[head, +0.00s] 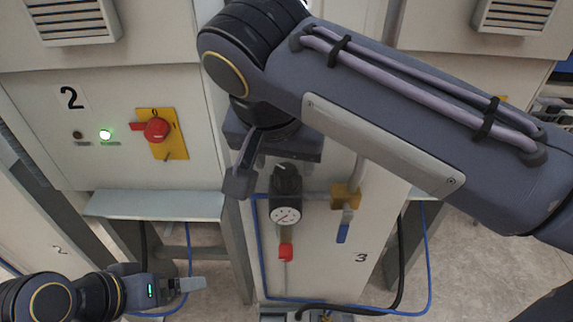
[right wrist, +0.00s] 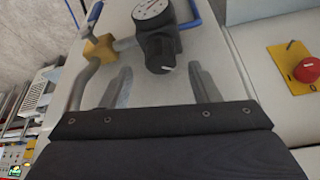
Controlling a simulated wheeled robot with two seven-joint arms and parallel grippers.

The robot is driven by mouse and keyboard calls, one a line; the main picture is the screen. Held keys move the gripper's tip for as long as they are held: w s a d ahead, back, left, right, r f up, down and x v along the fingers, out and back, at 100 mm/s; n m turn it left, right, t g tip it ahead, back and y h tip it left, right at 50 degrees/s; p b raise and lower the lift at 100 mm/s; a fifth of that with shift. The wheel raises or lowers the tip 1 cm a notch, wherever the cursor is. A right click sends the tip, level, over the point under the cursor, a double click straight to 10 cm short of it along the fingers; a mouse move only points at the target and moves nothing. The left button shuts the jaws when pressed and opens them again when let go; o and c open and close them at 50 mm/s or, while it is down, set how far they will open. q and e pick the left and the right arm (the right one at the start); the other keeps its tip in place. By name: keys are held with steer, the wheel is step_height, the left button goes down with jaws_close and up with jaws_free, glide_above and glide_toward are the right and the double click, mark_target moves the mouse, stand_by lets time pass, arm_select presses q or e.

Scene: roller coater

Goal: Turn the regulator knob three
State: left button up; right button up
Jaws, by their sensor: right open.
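The regulator of panel three has a black knob (head: 287,179) on top, with a round white gauge (head: 286,215) below it. In the right wrist view the knob (right wrist: 161,54) appears between the two fingers, with the gauge (right wrist: 150,10) at the top edge. My right gripper (right wrist: 162,86) is open; I see no contact with the knob. In the head view one finger of the right gripper (head: 243,177) shows left of the knob; the other is hidden. My left gripper (head: 190,284) is low at the left, away from the regulator; its jaw gap cannot be made out.
A yellow fitting (head: 345,195) with a blue lever (head: 343,233) sits right of the regulator. A red part (head: 286,252) hangs below the gauge. Panel 2 at left has a red switch (head: 157,129) on a yellow plate. Blue and black hoses run below.

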mark_target(286, 170)
steer(key=shift+x, duration=2.25)
steer(key=shift+r, duration=0.1)
steer(key=c, duration=1)
steer(key=shift+o, duration=0.2)
steer(key=shift+n, duration=0.3)
steer(key=shift+n+y, duration=0.6)
steer(key=shift+n, duration=0.5)
steer(key=shift+n+y, duration=0.6)
steer(key=shift+n, duration=1)
